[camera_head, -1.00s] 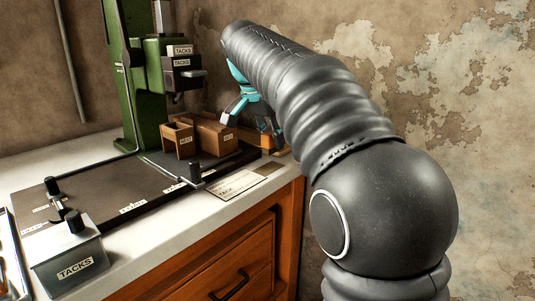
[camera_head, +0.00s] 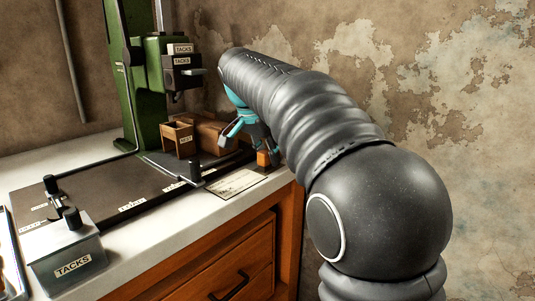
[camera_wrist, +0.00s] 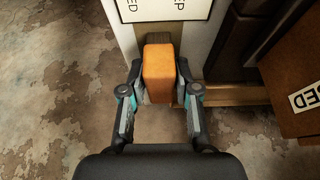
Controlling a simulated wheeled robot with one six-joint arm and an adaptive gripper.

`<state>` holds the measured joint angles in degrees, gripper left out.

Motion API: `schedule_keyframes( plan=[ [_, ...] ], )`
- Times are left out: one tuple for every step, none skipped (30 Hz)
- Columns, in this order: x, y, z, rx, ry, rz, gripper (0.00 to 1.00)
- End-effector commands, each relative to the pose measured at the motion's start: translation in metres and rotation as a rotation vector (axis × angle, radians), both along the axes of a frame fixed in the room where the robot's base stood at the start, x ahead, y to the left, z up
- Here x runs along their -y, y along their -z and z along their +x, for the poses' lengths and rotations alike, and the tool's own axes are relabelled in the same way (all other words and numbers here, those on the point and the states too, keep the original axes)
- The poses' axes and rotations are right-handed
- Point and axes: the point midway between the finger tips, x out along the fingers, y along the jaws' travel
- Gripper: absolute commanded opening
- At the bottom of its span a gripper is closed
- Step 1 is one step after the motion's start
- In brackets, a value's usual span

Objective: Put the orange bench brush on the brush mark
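The orange bench brush (camera_wrist: 159,72) shows as an upright orange block between the two fingers of my gripper (camera_wrist: 161,75) in the wrist view. The fingers lie against its left and right sides. In the head view, the brush (camera_head: 263,158) is a small orange patch beside the fingers of my gripper (camera_head: 250,141), at the bench's right end. A dark olive strip (camera_wrist: 187,38) lies just beyond the brush; I cannot tell whether it is bristles or a mark. The underside of the brush is hidden, so contact with the bench is unclear.
A printed card (camera_head: 238,183) lies near the bench's front edge. Brown wooden boxes (camera_head: 178,141) stand by the green press (camera_head: 122,90). A TACKS box (camera_head: 70,262) stands at the front left. The dark plate (camera_head: 100,195) has clear room.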

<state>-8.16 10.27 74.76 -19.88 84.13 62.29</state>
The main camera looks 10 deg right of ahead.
Motion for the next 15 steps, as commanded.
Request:
schedule_keyframes(
  plan=[
    [0.000, 0.000, 0.000, 0.000, 0.000, 0.000, 0.49],
    [0.000, 0.000, 0.000, 0.000, 0.000, 0.000, 0.51],
    [0.000, 0.000, 0.000, 0.000, 0.000, 0.000, 0.51],
    [0.000, 0.000, 0.000, 0.000, 0.000, 0.000, 0.51],
    [0.000, 0.000, 0.000, 0.000, 0.000, 0.000, 0.51],
    [0.000, 0.000, 0.000, 0.000, 0.000, 0.000, 0.51],
    [0.000, 0.000, 0.000, 0.000, 0.000, 0.000, 0.51],
    [0.000, 0.000, 0.000, 0.000, 0.000, 0.000, 0.51],
    [0.000, 0.000, 0.000, 0.000, 0.000, 0.000, 0.51],
    [0.000, -0.001, 0.000, 0.000, 0.000, 0.000, 0.51],
    [0.000, -0.002, 0.000, 0.000, 0.000, 0.000, 0.51],
    [0.000, -0.004, 0.000, 0.000, 0.000, 0.000, 0.51],
    [-0.001, -0.005, 0.000, 0.001, 0.000, 0.001, 0.51],
    [-0.001, -0.007, -0.001, 0.001, 0.000, 0.001, 0.51],
    [-0.003, -0.011, -0.001, 0.001, 0.000, 0.000, 0.51]
  ],
)
